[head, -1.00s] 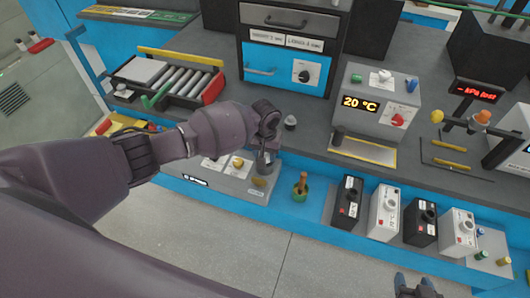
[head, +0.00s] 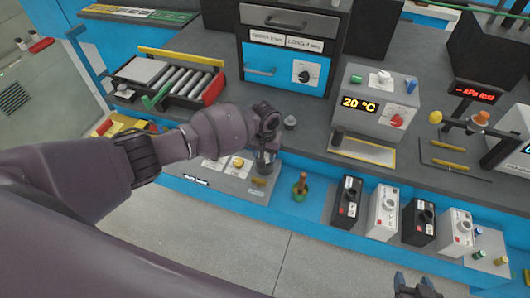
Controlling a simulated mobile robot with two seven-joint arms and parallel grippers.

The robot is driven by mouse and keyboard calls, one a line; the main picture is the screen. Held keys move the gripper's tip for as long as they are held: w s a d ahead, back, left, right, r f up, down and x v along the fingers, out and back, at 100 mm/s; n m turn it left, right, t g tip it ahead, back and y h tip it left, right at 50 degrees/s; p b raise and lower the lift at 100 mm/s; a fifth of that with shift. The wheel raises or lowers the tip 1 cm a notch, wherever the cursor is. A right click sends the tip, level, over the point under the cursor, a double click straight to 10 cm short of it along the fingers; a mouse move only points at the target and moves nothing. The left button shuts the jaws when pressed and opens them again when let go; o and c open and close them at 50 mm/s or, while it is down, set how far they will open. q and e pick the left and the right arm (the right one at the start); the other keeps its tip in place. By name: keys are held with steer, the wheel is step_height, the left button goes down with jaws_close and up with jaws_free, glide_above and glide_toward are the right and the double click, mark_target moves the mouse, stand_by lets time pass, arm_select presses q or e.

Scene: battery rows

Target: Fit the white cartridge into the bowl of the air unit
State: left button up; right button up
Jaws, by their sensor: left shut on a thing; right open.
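My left gripper (head: 267,138) is shut, pointing down just above a clear greyish cup (head: 264,164), which looks like the bowl of the air unit. What it grips is mostly hidden by its fingers and wrist, and I cannot make out the white cartridge. Whether the held thing touches the cup or is inside it, I cannot tell. The air unit (head: 228,178) seems to be the low grey panel with a yellow knob at the bench's front edge, partly covered by my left arm. My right gripper (head: 415,284) is open and empty at the bottom edge.
A small grey piece with a pale top (head: 290,123) stands on the bench right behind my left gripper. Several black and white battery blocks (head: 382,208) line the front.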

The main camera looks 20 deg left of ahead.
arm_select(q)
steer(key=shift+s+a+f+p, duration=0.1)
steer(key=shift+p, duration=0.2)
arm_select(e)
steer(key=shift+r, duration=0.25)
steer(key=shift+r, duration=0.1)
steer(key=shift+w+a+r, duration=0.1)
steer(key=shift+w+r, duration=0.2)
steer(key=shift+w, duration=0.2)
steer(key=shift+s, duration=0.15)
arm_select(q)
steer(key=shift+a, duration=0.1)
arm_select(e)
steer(key=shift+s+f, duration=0.4)
arm_select(q)
steer(key=shift+f, duration=0.1)
arm_select(e)
steer(key=shift+w, duration=0.15)
steer(key=shift+w+r, duration=0.4)
steer(key=shift+r, duration=0.05)
steer(key=shift+s+f, duration=0.1)
steer(key=shift+s, duration=0.05)
